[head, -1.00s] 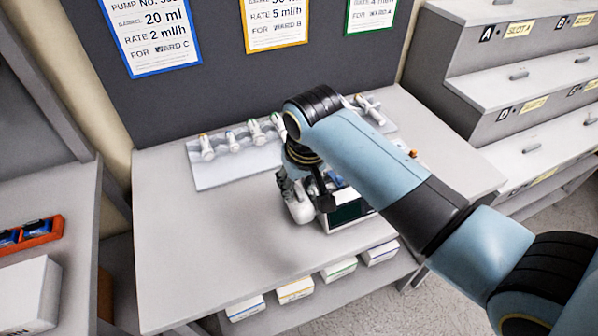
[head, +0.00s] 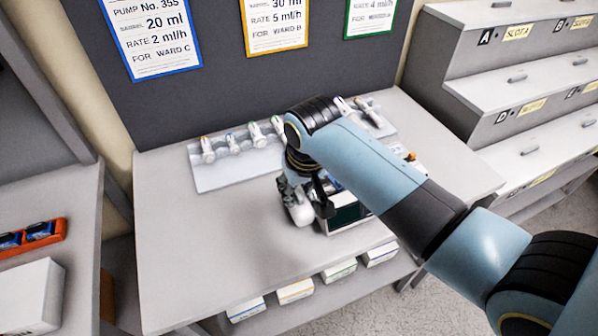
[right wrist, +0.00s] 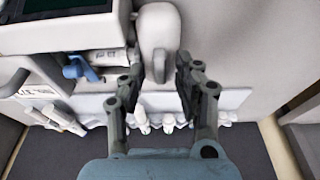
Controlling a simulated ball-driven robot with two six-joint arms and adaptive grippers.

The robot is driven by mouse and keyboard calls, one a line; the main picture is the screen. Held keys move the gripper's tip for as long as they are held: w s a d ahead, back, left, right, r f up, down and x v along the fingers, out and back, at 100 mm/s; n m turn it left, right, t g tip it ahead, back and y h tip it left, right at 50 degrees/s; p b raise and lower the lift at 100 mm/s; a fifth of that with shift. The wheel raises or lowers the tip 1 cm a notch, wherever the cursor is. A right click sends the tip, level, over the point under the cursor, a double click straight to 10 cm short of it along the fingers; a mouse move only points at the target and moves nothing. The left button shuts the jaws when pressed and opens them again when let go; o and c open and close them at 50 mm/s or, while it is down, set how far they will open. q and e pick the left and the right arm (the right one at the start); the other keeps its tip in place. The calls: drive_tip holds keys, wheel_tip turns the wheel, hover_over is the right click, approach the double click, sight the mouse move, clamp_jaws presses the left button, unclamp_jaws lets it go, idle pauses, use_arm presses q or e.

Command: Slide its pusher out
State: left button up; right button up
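The infusion pump (head: 347,216) stands on the table, mostly hidden behind my right arm in the head view. Its dark screen and white body fill the upper left of the right wrist view (right wrist: 75,22). Its pusher (head: 301,211) is a rounded white block at the pump's left end. In the right wrist view the pusher (right wrist: 158,30) lies beyond and between my right fingertips. My right gripper (right wrist: 160,68) is open, one finger on each side of the pusher's narrower part, with small gaps visible. Contact cannot be told. My left gripper is not in view.
A pale tray (head: 215,178) with several syringes lies behind the pump. Labelled cards hang on the dark panel (head: 225,90). A stepped shelf (head: 520,75) stands right. An orange holder (head: 40,235) and white box (head: 25,297) are left. The table's left front is clear.

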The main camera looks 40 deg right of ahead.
drive_tip(key=c, duration=0.6)
